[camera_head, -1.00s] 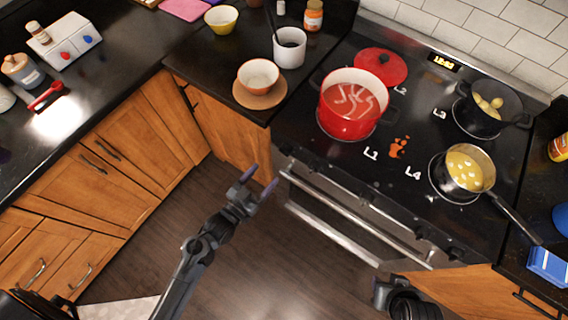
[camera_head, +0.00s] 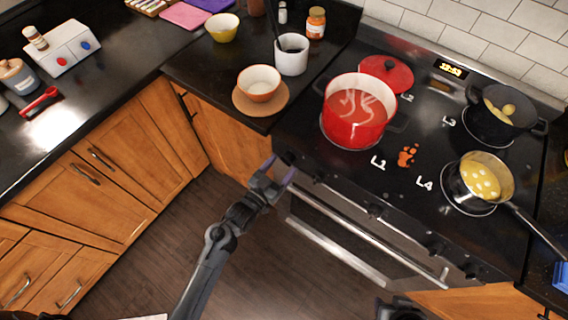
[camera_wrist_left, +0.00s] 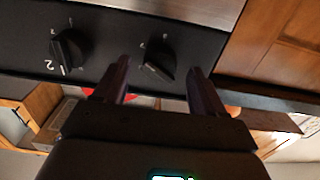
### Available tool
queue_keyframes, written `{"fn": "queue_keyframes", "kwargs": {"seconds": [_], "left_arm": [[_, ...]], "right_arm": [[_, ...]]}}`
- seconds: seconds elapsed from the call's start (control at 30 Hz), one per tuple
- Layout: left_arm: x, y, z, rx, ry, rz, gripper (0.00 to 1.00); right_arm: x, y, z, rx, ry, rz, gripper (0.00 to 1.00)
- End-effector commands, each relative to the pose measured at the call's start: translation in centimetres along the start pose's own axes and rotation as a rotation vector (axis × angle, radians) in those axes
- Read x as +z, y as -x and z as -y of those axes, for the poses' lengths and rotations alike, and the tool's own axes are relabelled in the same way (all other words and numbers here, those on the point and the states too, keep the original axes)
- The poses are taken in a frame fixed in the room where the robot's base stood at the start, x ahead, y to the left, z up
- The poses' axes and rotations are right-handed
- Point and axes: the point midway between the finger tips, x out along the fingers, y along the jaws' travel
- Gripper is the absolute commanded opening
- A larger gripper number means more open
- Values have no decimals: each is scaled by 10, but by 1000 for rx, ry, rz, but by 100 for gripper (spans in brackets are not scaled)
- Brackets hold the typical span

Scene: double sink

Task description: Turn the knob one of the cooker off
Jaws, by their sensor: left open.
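The cooker (camera_head: 440,130) has a row of dark knobs along its front panel. My left gripper (camera_head: 279,171) is open at the left end of that panel, close to the endmost knob. In the left wrist view, one black knob (camera_wrist_left: 159,62) appears between the fingertips of the left gripper (camera_wrist_left: 158,70), with a white mark at its lower left. Contact cannot be told. A second knob (camera_wrist_left: 68,48), beside a white 2, is further left and outside the fingers. Only a dark part of my right arm shows at the bottom edge; its gripper is not visible.
A red pot (camera_head: 355,112), a dark pot (camera_head: 493,118) and a pan (camera_head: 478,182) stand on the hob. The oven handle (camera_head: 365,233) runs below the knobs. A bowl (camera_head: 260,82) sits on the counter to the left. The floor before the cooker is clear.

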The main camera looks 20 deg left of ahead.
Motion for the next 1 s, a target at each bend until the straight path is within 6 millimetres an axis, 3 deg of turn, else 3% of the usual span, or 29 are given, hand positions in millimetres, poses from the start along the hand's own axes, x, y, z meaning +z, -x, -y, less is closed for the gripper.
{"fn": "queue_keyframes", "kwargs": {"seconds": [0.2,0.57,0.9,1.0], "left_arm": [[0,-16,0,-1,0,0,71],[0,-19,0,0,0,0,69],[0,-19,0,0,0,0,17],[0,-19,0,0,1,0,15]], "right_arm": [[1,-3,0,1,1,0,36],[0,-3,1,-4,-6,-1,36],[0,-3,2,-8,-10,-1,36],[0,-3,2,-7,-10,-1,36]]}}
